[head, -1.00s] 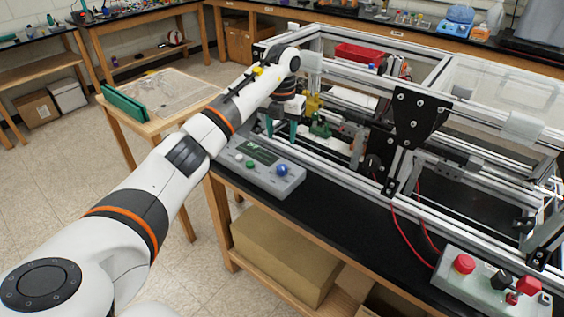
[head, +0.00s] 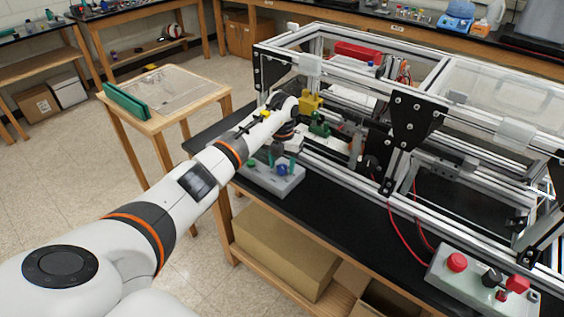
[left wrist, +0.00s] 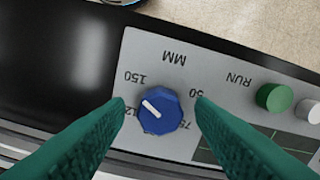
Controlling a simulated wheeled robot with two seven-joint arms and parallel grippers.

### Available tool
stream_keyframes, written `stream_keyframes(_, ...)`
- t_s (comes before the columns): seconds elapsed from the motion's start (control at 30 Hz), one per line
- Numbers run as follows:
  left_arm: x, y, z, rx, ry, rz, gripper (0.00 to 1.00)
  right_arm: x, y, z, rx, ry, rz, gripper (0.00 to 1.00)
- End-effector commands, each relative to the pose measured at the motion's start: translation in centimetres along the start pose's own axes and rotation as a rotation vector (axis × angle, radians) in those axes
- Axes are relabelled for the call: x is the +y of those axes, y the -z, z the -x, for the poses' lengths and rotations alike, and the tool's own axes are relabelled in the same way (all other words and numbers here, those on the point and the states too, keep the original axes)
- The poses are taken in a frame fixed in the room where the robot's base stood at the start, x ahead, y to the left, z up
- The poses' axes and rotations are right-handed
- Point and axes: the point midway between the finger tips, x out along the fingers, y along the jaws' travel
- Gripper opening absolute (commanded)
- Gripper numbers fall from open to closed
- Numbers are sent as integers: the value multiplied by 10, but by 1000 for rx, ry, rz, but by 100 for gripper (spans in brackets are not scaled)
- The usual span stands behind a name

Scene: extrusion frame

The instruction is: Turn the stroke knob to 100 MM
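The blue stroke knob (head: 282,169) sits on the grey control box (head: 262,184) at the bench edge. In the left wrist view the knob (left wrist: 165,112) appears with its scale upside down. Its white pointer line points up-left, between the 125 and 150 marks; the 100 mark is not visible. My left gripper (left wrist: 160,104) is open, with its green fingers on opposite sides of the knob and a gap on each side. In the head view the left gripper (head: 280,166) is over the box. My right gripper is not in view.
A green RUN button (left wrist: 275,97) and a white button (left wrist: 308,110) are beside the knob. The extrusion frame (head: 400,130) stands just behind the box. Another grey box with a red button (head: 457,262) is at the right. The black bench top between them is mostly clear.

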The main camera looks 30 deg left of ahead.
Motion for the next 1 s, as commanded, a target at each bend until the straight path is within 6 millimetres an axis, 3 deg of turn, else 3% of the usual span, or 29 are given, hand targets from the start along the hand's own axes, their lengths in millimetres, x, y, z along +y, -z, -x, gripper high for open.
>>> stream_keyframes(0.03, 0, 0, 0, 0, 0, 0, 42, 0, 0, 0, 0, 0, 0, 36)
stream_keyframes(0.27, 0, 0, 1, 1, 0, 0, 5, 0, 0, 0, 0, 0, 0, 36)
stream_keyframes(0.67, -1, 0, 2, 1, 1, 84, 5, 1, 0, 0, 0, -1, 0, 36)
stream_keyframes(1.0, -2, 1, 2, 2, 2, 357, 5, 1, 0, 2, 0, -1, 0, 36)
